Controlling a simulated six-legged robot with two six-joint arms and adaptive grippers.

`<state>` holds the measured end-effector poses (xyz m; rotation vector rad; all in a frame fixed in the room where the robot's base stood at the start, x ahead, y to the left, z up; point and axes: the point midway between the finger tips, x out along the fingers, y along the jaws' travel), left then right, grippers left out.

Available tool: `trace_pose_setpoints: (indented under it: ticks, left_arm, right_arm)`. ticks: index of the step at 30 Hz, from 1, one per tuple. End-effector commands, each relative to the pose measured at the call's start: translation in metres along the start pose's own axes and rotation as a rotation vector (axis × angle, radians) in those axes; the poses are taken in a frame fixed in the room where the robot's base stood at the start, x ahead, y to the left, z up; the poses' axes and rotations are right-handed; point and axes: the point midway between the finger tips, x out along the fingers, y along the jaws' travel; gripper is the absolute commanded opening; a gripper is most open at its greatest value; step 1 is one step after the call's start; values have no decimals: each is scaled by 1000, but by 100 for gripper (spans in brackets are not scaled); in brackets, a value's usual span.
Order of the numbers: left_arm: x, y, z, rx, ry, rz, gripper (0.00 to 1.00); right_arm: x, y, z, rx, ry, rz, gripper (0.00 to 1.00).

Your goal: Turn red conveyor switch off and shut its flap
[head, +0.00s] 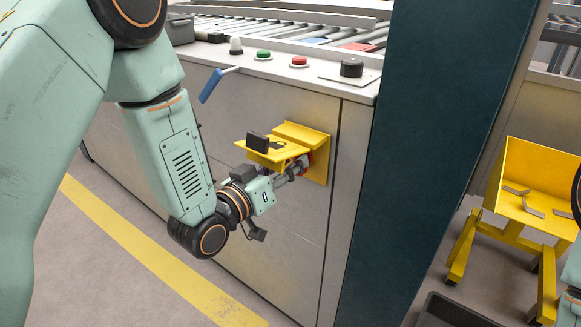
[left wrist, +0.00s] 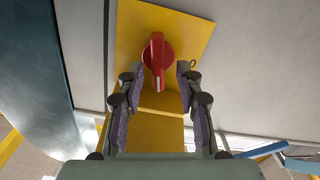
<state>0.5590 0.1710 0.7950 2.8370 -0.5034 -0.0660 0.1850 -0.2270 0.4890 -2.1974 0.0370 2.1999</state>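The red switch (left wrist: 157,60) is a round knob with a raised bar, mounted on a yellow plate (left wrist: 190,30). The bar stands upright in the left wrist view. In the head view only a bit of red (head: 311,158) shows behind the gripper. The yellow flap (head: 272,150) stands open, sticking out from the panel above my left gripper, with a black handle (head: 258,142) on it. My left gripper (head: 300,167) is under the flap, in front of the switch. In the left wrist view its fingers (left wrist: 160,73) are open, one each side of the bar, apparently not touching it.
On the console above are a green button (head: 263,55), a red button (head: 299,61) and a black knob (head: 351,67). A blue-handled lever (head: 211,85) juts out left of the flap. A dark post (head: 440,130) and a yellow cart (head: 530,190) stand to the right.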

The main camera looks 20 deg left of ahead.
Motion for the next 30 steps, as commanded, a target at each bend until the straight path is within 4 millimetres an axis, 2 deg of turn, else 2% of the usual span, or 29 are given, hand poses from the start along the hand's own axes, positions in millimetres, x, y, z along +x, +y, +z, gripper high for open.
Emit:
trace_pose_setpoints:
  ticks: [10,23,30]
  left_arm:
    - [6,2,0,0,0,-2,36]
    - [6,2,0,0,0,-3,0]
    - [6,2,0,0,0,-3,0]
  right_arm:
    - [1,0,0,0,0,0,40]
    - [1,0,0,0,0,0,40]
    - [1,0,0,0,0,0,40]
